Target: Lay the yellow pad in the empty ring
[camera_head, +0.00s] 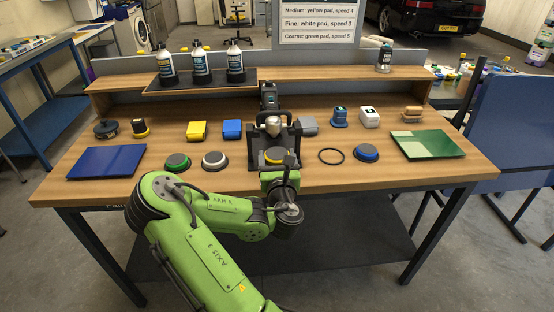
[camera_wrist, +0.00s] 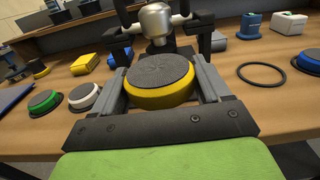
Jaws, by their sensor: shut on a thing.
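The yellow pad (camera_head: 273,156) is a round disc with a grey top. In the wrist view the yellow pad (camera_wrist: 160,88) sits between the two fingers of my gripper (camera_wrist: 162,85), which is shut on its sides. I cannot tell whether the pad touches the table. The empty ring (camera_head: 331,156) is a thin black hoop lying flat on the table, just right of my gripper. It also shows in the wrist view (camera_wrist: 262,74), with bare wood inside it. My gripper in the head view (camera_head: 273,158) is partly hidden by my own wrist.
A polisher on a stand (camera_head: 272,124) is close behind the yellow pad. Green (camera_head: 177,162) and white (camera_head: 215,160) pads lie left; a blue pad (camera_head: 366,153) lies right of the ring. A blue panel (camera_head: 106,162) and a green panel (camera_head: 427,144) flank them.

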